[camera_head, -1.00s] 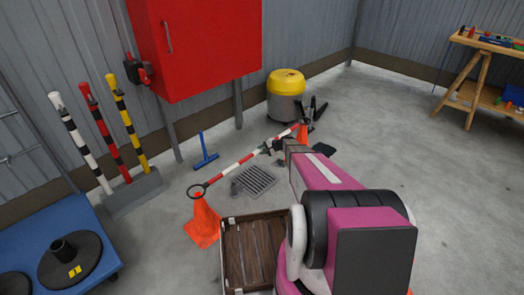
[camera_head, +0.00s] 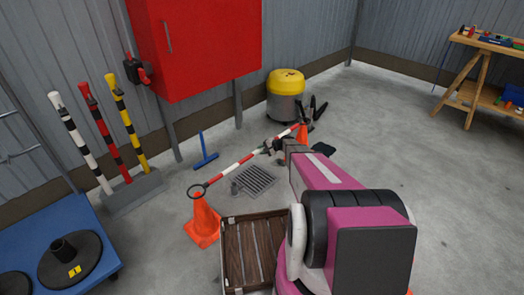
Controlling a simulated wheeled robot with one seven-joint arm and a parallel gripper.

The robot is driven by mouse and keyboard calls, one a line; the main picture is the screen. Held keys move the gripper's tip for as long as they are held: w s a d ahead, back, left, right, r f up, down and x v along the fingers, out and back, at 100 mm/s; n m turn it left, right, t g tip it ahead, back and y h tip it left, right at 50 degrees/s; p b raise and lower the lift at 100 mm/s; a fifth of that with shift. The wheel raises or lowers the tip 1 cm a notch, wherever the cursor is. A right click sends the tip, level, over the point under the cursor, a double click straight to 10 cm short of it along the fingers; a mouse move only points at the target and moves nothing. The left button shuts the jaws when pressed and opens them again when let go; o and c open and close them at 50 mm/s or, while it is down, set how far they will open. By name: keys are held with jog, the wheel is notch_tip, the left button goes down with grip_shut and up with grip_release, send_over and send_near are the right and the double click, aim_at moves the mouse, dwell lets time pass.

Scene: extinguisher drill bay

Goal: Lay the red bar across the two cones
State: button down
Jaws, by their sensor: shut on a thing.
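The red bar (camera_head: 231,167), striped red and white with a dark ring at each end, spans between two orange cones. Its near ring is at the top of the near cone (camera_head: 203,221); its far end is at the top of the far cone (camera_head: 303,134). I cannot tell whether the rings rest on the cones or hover just above. My gripper (camera_head: 269,147) is shut on the bar near its middle. My pink arm reaches in from the lower right and hides part of the floor behind it.
A floor drain (camera_head: 258,179) lies beneath the bar. A blue squeegee (camera_head: 205,160), a yellow-topped vacuum (camera_head: 286,84) and a red cabinet (camera_head: 198,45) are behind.

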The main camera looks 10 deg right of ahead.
notch_tip(320, 180, down, 10)
jog(key=shift+f, duration=0.2)
jog(key=c, duration=0.8)
grip_release()
dwell(1.5)
jog(key=shift+d+r, duration=0.1)
jog(key=v, duration=1.1)
jog(key=s+a+r+n+g+h, duration=0.2)
jog(key=s+a+r+h, duration=0.1)
jog(key=s+r, duration=0.6)
jog(key=s+a+r+n+g+h, duration=0.1)
jog(key=s+a+r+n+h, duration=0.2)
jog(key=s+r, duration=0.6)
jog(key=s+a+r+n+g+h, duration=0.2)
jog(key=s+r, duration=0.7)
jog(key=s, duration=0.5)
jog(key=shift+s+a+r+n+g+h, duration=0.1)
jog(key=shift+a+r+n+g+h, duration=0.1)
jog(key=shift+a+n+h, duration=0.25)
jog(key=shift+s+a+r+n+g+h, duration=0.15)
jog(key=shift+a+n+h, duration=0.1)
jog(key=shift+a+h, duration=0.4)
jog(key=shift+w+d, duration=0.1)
